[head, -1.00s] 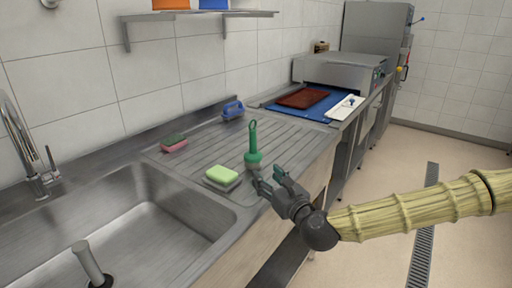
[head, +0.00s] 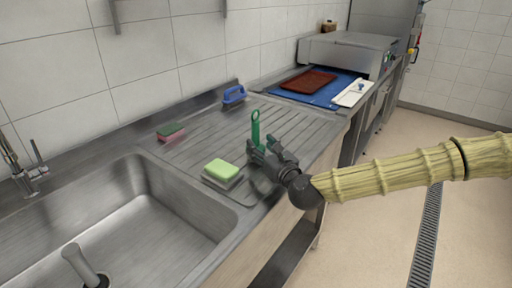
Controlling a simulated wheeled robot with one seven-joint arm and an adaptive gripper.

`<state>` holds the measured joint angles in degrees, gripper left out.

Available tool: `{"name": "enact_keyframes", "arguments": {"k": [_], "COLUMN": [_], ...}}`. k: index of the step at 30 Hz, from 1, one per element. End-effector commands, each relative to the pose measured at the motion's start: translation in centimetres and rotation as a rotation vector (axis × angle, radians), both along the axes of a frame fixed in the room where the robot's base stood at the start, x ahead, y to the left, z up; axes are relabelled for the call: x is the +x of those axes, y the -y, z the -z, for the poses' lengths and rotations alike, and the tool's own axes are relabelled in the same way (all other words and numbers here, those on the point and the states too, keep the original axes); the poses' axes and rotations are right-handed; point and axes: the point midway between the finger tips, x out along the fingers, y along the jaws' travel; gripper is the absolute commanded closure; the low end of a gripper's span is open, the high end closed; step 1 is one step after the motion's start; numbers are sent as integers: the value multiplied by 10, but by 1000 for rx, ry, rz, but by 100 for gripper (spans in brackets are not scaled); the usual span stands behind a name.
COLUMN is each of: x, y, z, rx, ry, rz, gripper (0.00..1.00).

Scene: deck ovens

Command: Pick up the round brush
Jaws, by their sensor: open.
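The round brush (head: 255,128) stands upright on the ribbed drainboard, its green looped handle pointing up. My gripper (head: 262,155) is open at the brush, reaching in from the right at the height of its lower handle. The fingers and gripper body hide the brush's lower part and head. I cannot tell whether the fingers touch it or sit around it.
A green sponge on a grey one (head: 222,171) lies close left of my gripper. A green and pink sponge (head: 172,132) and a blue brush (head: 234,94) lie farther back. The sink basin (head: 120,215) is at left; blue mat (head: 330,91) behind.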

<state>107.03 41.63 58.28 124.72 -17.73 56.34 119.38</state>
Motion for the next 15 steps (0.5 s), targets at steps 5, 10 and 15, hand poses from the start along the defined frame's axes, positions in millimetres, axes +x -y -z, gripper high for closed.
{"name": "enact_keyframes", "arguments": {"k": [5,10,15], "x": [23,38,42], "y": [-9,-17,-20], "z": [-9,-7,-6], "rx": [-1,-2,0], "ry": [2,1,0], "rz": [-2,-1,-3], "gripper": [50,50,50]}}
